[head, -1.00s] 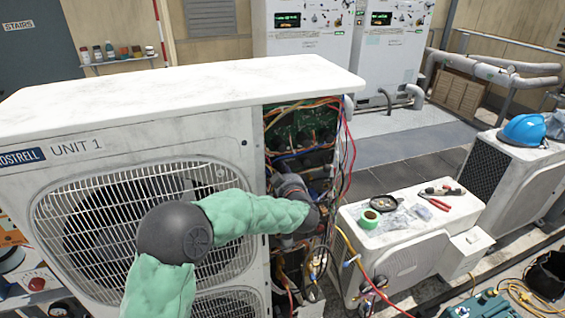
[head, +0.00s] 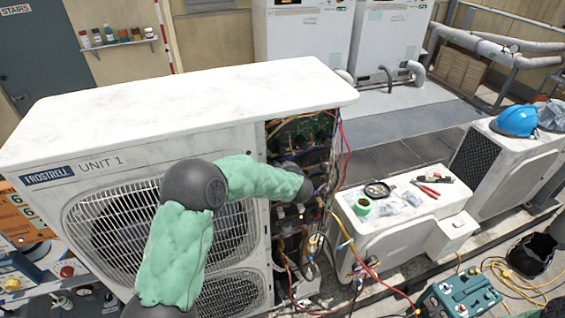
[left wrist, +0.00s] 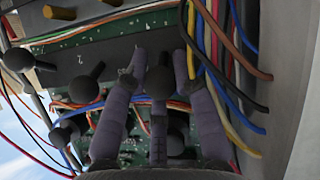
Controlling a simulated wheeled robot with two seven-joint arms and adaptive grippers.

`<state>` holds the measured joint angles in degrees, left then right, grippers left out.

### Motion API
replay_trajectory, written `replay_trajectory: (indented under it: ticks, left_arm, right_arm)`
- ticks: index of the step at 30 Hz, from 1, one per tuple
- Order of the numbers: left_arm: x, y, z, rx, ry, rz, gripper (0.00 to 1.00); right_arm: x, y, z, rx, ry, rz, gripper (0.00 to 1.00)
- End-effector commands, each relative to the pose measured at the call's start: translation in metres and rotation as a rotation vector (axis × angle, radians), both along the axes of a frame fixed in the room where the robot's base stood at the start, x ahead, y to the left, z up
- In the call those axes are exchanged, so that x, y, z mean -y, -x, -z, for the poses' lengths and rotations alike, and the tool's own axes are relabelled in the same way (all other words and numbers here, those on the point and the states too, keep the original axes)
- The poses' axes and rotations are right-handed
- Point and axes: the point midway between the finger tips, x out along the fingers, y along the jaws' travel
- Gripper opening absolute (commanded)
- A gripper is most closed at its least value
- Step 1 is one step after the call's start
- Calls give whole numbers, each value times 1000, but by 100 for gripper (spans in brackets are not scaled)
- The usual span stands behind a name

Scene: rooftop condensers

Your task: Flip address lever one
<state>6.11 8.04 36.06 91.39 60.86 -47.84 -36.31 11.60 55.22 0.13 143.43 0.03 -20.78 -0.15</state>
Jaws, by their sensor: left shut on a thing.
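The open side bay (head: 300,140) of the outdoor unit marked UNIT 1 (head: 98,165) holds a green circuit board and wiring. My left arm reaches into it, and the left gripper is mostly hidden in the head view. In the left wrist view, the purple-grey fingers of my left gripper (left wrist: 158,75) are closed around a black ball-ended lever (left wrist: 158,84). More black ball-ended levers stand to the left, one near the grey panel (left wrist: 84,90) and one at the far left (left wrist: 18,60). I cannot tell which lever is number one. My right gripper is out of view.
Coloured wires (left wrist: 215,60) hang close to the right of the fingers. A low white unit (head: 385,235) with green tape (head: 362,206) and red-handled pliers (head: 429,191) stands right of the bay. A teal box (head: 458,300) and loose cables lie at the lower right.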

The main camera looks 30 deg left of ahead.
Motion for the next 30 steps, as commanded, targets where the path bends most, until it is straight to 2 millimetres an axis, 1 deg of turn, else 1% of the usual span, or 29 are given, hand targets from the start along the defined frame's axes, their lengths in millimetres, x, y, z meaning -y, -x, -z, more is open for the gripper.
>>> replay_trajectory:
  ticks: [1, 5, 19, 20, 21, 22, 30]
  left_arm:
    - [0, 0, -2, -5, 4, 0, 0]
    - [0, 0, -2, -11, 11, 0, 0]
    - [-1, -1, -1, -12, 16, 0, 0]
    - [-1, -1, -1, -12, 16, 0, 36]
    - [-1, -1, -1, -12, 16, 0, 47]
    - [-1, -1, -1, -12, 16, 0, 52]
    - [-1, -1, -1, -12, 16, 0, 52]
  right_arm:
    - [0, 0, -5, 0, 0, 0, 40]
    - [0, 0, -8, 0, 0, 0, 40]
    - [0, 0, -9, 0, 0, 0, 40]
    - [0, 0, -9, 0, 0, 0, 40]
    - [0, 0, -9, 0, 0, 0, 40]
    - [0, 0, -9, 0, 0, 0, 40]
    - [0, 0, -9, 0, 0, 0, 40]
